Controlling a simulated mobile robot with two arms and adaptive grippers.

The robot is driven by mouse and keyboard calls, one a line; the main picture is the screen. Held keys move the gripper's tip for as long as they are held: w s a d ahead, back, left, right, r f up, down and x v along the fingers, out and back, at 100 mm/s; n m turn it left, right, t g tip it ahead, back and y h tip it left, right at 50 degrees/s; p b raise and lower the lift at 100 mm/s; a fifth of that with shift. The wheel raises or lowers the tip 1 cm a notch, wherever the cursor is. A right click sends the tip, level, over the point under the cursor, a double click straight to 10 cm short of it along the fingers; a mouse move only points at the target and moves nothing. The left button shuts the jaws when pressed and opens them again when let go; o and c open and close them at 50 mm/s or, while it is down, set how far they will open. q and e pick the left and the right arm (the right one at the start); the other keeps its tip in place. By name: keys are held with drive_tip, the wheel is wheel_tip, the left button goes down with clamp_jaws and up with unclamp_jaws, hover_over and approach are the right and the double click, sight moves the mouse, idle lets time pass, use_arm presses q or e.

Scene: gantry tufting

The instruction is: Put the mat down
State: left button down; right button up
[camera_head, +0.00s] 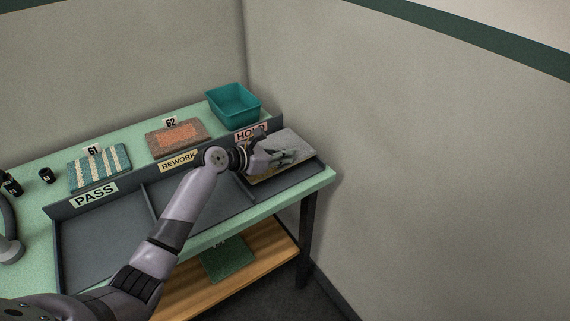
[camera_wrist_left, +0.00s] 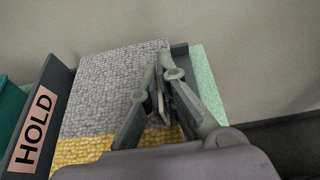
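The mat (camera_head: 293,138) lies in or just over the HOLD compartment at the right end of the grey tray (camera_head: 100,250). In the left wrist view the mat (camera_wrist_left: 105,85) is grey and woven, with a yellow band at its near end. My left gripper (camera_head: 285,158) is at the mat, and its fingers (camera_wrist_left: 163,85) are close together at the mat's right edge. I cannot tell whether they pinch that edge. The fingers and wrist hide part of the mat. My right gripper is not in view.
The HOLD label (camera_wrist_left: 36,128) is on the tray's rear wall. The PASS and REWORK compartments look empty. A striped mat (camera_head: 98,167), an orange-centred mat (camera_head: 178,138) and a teal bin (camera_head: 234,106) stand behind the tray. A wall closes off the right.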

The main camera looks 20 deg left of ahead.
sight(251, 179)
use_arm(q)
drive_tip(key=shift+f, duration=1.75)
drive_tip(key=shift+f, duration=0.1)
drive_tip(key=c, duration=1.8)
unclamp_jaws()
drive_tip(key=v, duration=1.2)
drive_tip(key=shift+b, duration=0.3)
